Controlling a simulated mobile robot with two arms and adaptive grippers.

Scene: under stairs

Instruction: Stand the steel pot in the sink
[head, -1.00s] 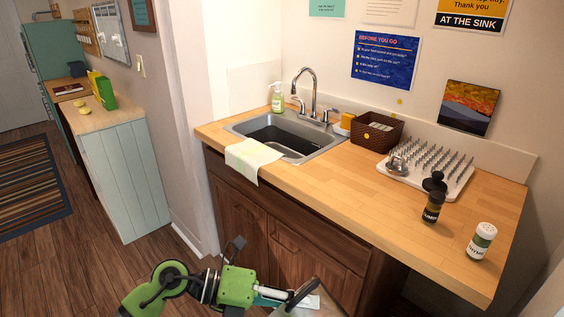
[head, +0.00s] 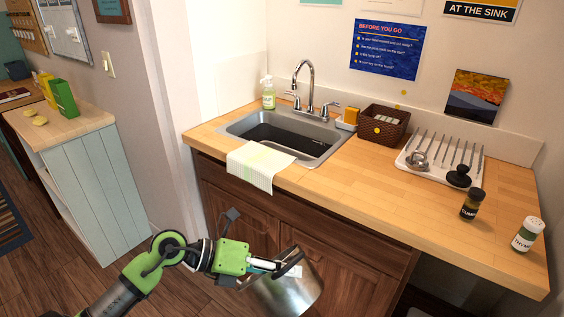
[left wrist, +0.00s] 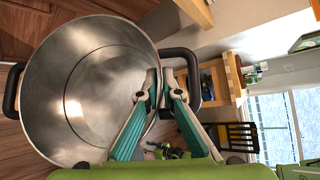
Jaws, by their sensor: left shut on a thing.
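The steel pot (head: 286,293) hangs in front of the wooden cabinet, below the counter edge, tilted in the head view. My left gripper (head: 287,267) is shut on the pot at its rim and handle side. In the left wrist view the fingers (left wrist: 158,88) close by the black handle, and the pot (left wrist: 85,90) shows its empty inside and a second black handle on the far side. The sink (head: 285,133) is a steel basin set in the counter, empty as far as I see, with a faucet behind it. My right gripper is not in view.
A cloth (head: 259,165) hangs over the sink's front edge. A soap bottle (head: 268,93), a brown basket (head: 382,123), a white drying rack (head: 440,160) and two spice jars (head: 471,204) stand on the counter (head: 355,177). Bare counter lies right of the sink.

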